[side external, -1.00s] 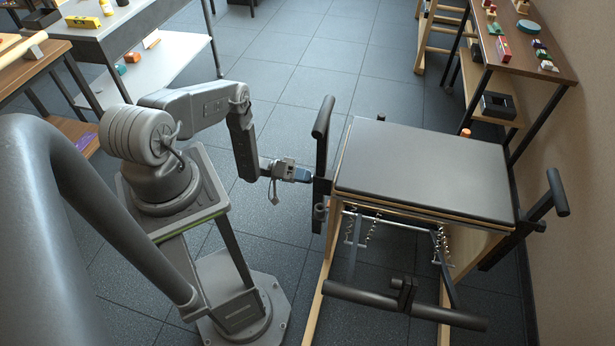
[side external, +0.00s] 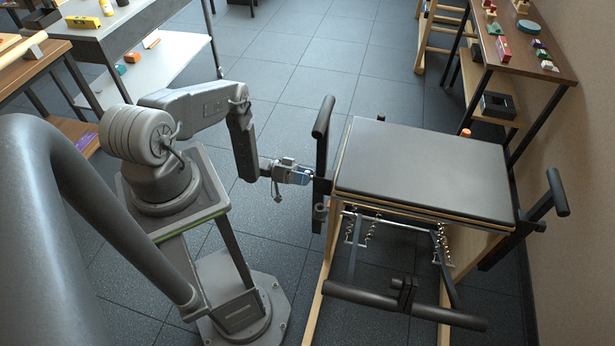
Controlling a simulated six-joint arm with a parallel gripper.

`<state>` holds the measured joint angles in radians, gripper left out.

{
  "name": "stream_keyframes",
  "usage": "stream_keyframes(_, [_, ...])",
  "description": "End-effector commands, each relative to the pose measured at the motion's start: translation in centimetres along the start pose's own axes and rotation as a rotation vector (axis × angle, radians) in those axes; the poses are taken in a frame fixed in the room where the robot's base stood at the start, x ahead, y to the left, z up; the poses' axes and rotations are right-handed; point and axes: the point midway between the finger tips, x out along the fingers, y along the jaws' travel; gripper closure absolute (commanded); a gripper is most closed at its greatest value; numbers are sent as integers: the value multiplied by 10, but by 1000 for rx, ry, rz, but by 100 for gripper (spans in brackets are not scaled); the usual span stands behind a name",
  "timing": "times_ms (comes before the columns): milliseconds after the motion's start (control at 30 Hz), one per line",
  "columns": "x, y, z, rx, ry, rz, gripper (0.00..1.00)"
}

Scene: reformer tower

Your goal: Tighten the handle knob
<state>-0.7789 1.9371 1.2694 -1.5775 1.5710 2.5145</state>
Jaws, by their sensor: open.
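The reformer tower's near-side handle (side external: 322,122) is a black padded bar on an upright post at the left edge of the padded top (side external: 425,165). Whether the fingertips touch the post or surround a knob there is too small to tell. A second black handle (side external: 558,192) stands at the right side of the tower.
A black padded crossbar (side external: 405,305) and springs (side external: 440,245) are at the tower's front. A shelf (side external: 545,55) with small objects stands at the back right. A grey workbench (side external: 110,40) is at the upper left. Tiled floor is clear behind the arm.

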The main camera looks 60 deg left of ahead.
Motion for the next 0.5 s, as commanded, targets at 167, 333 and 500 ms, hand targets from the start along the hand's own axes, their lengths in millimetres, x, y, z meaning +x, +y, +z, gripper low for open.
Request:
stream_keyframes(167, [0, 0, 0, 0, 0, 0, 14])
stream_keyframes(333, [-4, 0, -1, 0, 1, -1, 14])
stream_keyframes(500, [-16, -1, -1, 0, 2, -2, 14])
